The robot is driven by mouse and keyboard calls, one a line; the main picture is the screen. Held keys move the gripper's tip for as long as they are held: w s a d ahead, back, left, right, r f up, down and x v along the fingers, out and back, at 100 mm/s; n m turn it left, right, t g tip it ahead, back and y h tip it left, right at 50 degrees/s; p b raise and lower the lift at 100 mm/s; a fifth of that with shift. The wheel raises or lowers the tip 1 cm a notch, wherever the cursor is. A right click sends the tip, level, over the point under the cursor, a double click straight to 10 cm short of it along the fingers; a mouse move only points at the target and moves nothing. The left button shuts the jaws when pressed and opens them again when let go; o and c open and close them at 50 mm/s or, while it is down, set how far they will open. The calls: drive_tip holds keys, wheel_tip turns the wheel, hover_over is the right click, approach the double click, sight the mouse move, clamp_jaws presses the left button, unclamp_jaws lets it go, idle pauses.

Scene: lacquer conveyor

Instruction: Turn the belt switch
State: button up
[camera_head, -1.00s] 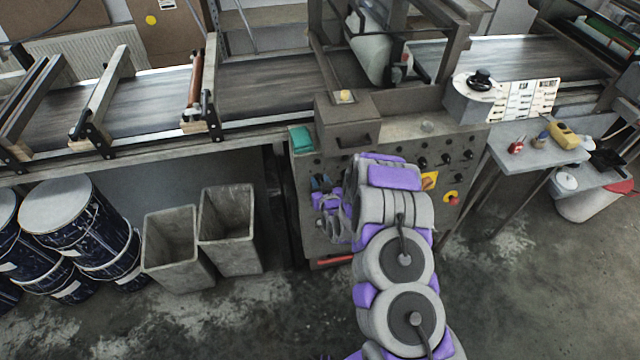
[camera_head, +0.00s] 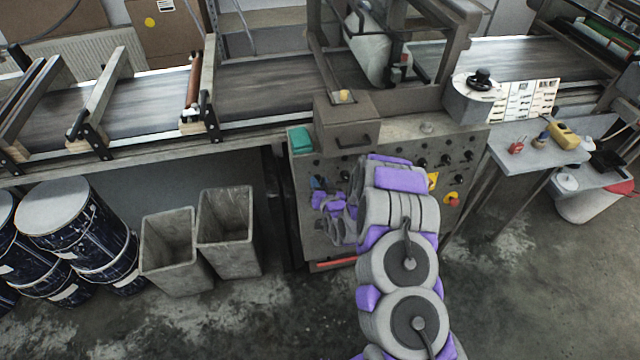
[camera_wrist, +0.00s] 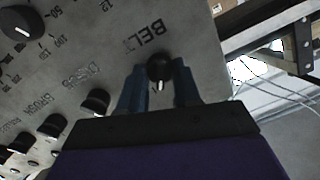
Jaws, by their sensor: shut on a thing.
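The belt switch (camera_wrist: 159,67) is a small round black knob with a white pointer mark, on a grey panel beside the printed word "BELT". In the wrist view my gripper (camera_wrist: 160,82) has its two blue fingers on either side of this knob, shut on it. The pointer mark faces down in that picture, towards the gripper's palm. In the head view my gripper (camera_head: 319,184) is at the left part of the control panel (camera_head: 311,232), and it hides the belt switch there.
Other black knobs (camera_wrist: 95,101) sit in a row left of the switch, with a larger dial (camera_wrist: 20,22) above. The control panel also carries a red button (camera_head: 452,199) on the right. Grey bins (camera_head: 228,232) and dark drums (camera_head: 75,225) stand left on the floor.

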drive_tip(key=shift+s+f, duration=0.2)
drive_tip(key=shift+f, duration=0.05)
drive_tip(key=o, duration=1.1)
drive_tip(key=shift+w+r, duration=0.15)
drive_tip(key=shift+c, duration=0.2)
drive_tip(key=p+v, duration=0.9)
drive_tip(key=v, duration=0.8)
